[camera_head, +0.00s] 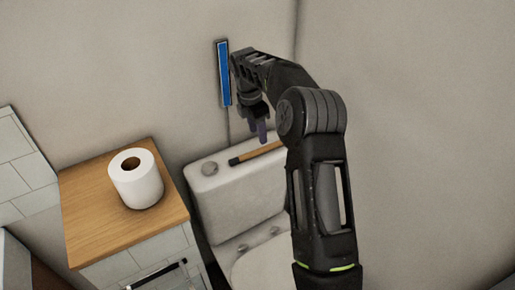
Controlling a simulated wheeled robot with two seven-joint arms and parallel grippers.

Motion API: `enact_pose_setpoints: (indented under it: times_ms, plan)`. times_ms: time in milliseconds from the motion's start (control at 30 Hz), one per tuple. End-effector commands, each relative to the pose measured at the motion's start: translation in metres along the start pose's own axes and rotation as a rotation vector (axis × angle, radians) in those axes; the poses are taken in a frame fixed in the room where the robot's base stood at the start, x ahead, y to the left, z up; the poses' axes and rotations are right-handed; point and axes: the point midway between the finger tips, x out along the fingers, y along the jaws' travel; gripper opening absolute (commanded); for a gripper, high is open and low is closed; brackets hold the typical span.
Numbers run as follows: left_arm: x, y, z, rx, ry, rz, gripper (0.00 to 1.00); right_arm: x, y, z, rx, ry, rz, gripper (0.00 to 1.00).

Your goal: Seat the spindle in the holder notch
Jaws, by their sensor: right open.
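A brown rod with a black end, which looks like the spindle (262,152), lies on the lid of the white toilet tank (215,187). Its right end is hidden behind my right arm. My right gripper (261,132) points down just above the rod in the picture, open, with no object visible in it. Whether its fingertips touch the rod cannot be told. No holder notch can be made out; part of the wall and tank is hidden by my arm. My left gripper is out of view.
A white paper roll (136,179) stands upright on a wooden cabinet top (95,222) at the left. A blue panel in a dark frame (224,73) is on the wall beside my right wrist. The toilet seat is below.

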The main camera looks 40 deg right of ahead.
Motion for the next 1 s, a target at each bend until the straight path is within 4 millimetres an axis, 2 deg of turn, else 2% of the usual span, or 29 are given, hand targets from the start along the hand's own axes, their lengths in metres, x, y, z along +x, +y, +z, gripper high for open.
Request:
enact_pose_setpoints:
  times_ms: [167,467,767,867,1000]
  plan:
    - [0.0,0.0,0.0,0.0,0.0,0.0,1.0,0.001,0.0,0.0,0.0,0.0,0.0,0.47]
    - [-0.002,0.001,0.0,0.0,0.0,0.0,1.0,0.026,0.0,-0.001,0.001,0.001,-0.001,0.47]
    - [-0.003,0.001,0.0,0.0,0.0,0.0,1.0,0.028,0.001,-0.001,0.001,0.001,0.0,0.47]
    - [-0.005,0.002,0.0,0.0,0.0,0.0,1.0,0.035,0.001,0.0,0.001,0.001,-0.001,0.47]
    - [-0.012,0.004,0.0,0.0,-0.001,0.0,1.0,0.054,0.002,-0.001,0.0,0.001,-0.002,0.47]
